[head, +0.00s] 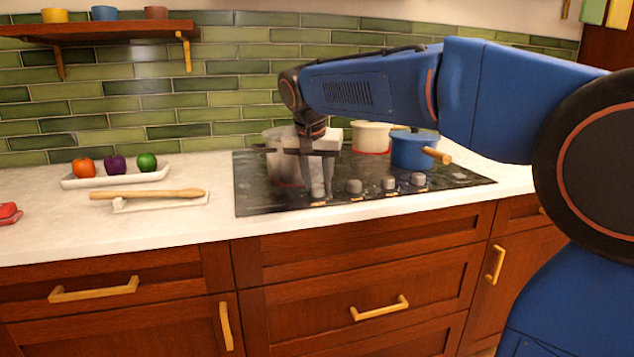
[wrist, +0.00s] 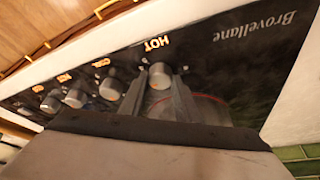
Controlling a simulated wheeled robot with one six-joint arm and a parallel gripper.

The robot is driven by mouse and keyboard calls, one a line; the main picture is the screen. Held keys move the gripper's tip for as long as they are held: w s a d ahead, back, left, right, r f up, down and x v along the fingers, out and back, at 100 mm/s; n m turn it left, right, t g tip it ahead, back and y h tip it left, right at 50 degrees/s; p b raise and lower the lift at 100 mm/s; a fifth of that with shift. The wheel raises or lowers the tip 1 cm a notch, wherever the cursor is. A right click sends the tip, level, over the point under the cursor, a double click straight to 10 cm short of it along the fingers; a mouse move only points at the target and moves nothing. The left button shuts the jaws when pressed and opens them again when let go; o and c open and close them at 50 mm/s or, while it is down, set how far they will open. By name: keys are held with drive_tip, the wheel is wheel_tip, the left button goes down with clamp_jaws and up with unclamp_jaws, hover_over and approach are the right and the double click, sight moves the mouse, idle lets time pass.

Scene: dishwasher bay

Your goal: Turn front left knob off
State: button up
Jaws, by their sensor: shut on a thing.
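The black cooktop (head: 460,178) has a row of several grey knobs along its front edge. The leftmost knob (head: 318,191) sits below my gripper (head: 318,178), which points down at it. In the wrist view, this knob (wrist: 160,74) lies between the two fingers of my gripper (wrist: 163,90), which is shut on it. An orange lit "HOT" label (wrist: 157,43) shows beside it. The other knobs stand free, and one close by (wrist: 111,87) has an orange mark next to it. The exact turn angle of the held knob is hard to read.
A silver pot (head: 275,140) stands behind my gripper, partly hidden by it. A cream pot (head: 372,137) with a red ring under it and a blue pot (head: 413,153) with a wooden handle stand to the right. A rolling pin (head: 150,194) and vegetable tray (head: 115,179) lie left.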

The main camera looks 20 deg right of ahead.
drive_tip(key=n, duration=0.2)
drive_tip(key=n+y, duration=0.1)
drive_tip(key=shift+d+n+t, duration=0.2)
drive_tip(key=shift+n+t, duration=0.1)
drive_tip(key=shift+n, duration=0.1)
drive_tip(key=n+y, duration=0.1)
drive_tip(key=n, duration=0.2)
drive_tip(key=shift+d+n+y, duration=0.1)
drive_tip(key=shift+n+y, duration=0.2)
drive_tip(key=shift+y, duration=0.1)
drive_tip(key=n+y, duration=0.1)
drive_tip(key=n, duration=0.2)
drive_tip(key=shift+d+n, duration=0.1)
drive_tip(key=shift+n, duration=0.2)
drive_tip(key=shift+d+n+g+y, duration=0.1)
drive_tip(key=shift+n+g+y, duration=0.3)
drive_tip(key=shift+n, duration=0.6)
drive_tip(key=shift+n+g+y, duration=0.3)
drive_tip(key=shift+n+y, duration=0.1)
drive_tip(key=shift+n, duration=0.6)
drive_tip(key=o, duration=1)
drive_tip(key=shift+o, duration=0.2)
drive_tip(key=v, duration=1.7)
drive_tip(key=shift+r, duration=0.15)
